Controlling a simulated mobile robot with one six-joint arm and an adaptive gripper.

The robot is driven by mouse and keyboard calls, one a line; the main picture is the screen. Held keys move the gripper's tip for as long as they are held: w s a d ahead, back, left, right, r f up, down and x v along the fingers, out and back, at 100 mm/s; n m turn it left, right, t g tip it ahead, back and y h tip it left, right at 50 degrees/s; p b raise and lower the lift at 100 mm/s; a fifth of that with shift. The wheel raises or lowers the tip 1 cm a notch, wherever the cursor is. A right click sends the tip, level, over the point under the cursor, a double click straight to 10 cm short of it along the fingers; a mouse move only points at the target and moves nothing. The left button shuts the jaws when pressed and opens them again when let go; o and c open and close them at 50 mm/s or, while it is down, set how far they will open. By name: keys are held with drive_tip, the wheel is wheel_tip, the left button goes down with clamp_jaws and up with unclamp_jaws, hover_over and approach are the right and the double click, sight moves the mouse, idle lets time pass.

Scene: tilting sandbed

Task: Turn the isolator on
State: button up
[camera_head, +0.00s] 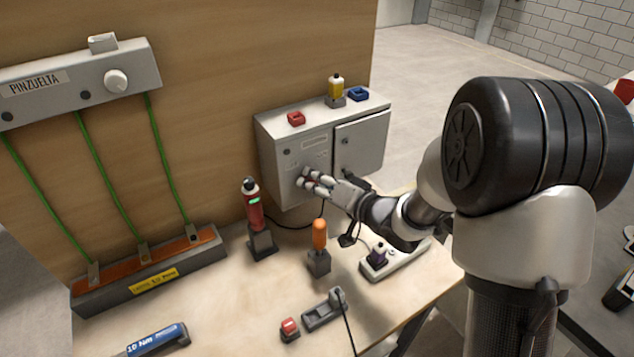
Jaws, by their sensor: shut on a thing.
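A grey wall box (290,150) with a right-hand door is mounted at the back of the bench, against the wooden panel. My gripper (306,180) reaches in from the right, with its fingertips at the lower left part of the box's front. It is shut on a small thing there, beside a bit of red. The fingers cover most of that thing, so I cannot tell its shape or its position. The isolator's handle is not clearly visible apart from this spot.
A red bottle (253,205) and an orange-handled tool (319,236) stand in holders below the box. A power strip (395,260) lies under my arm. A red block (290,327) and a blue-grey tool (155,340) lie in front. Red and blue pieces top the box.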

drive_tip(key=shift+r+p, duration=0.1)
drive_tip(key=shift+p, duration=0.2)
drive_tip(key=m+y+p, duration=0.2)
drive_tip(key=m+p, duration=0.2)
drive_tip(key=p, duration=0.2)
drive_tip(key=shift+w+d+m, duration=0.1)
drive_tip(key=shift+d+m, duration=0.05)
drive_tip(key=shift+m, duration=0.15)
drive_tip(key=m+p, duration=0.1)
drive_tip(key=m+y+p, duration=0.1)
drive_tip(key=m, duration=0.1)
drive_tip(key=shift+f, duration=0.25)
drive_tip(key=shift+f+m+y+p, duration=0.2)
drive_tip(key=shift+m+y+p, duration=0.45)
drive_tip(key=shift+m, duration=1.45)
drive_tip(key=o, duration=1.1)
drive_tip(key=shift+c, duration=0.2)
drive_tip(key=shift+d, duration=0.1)
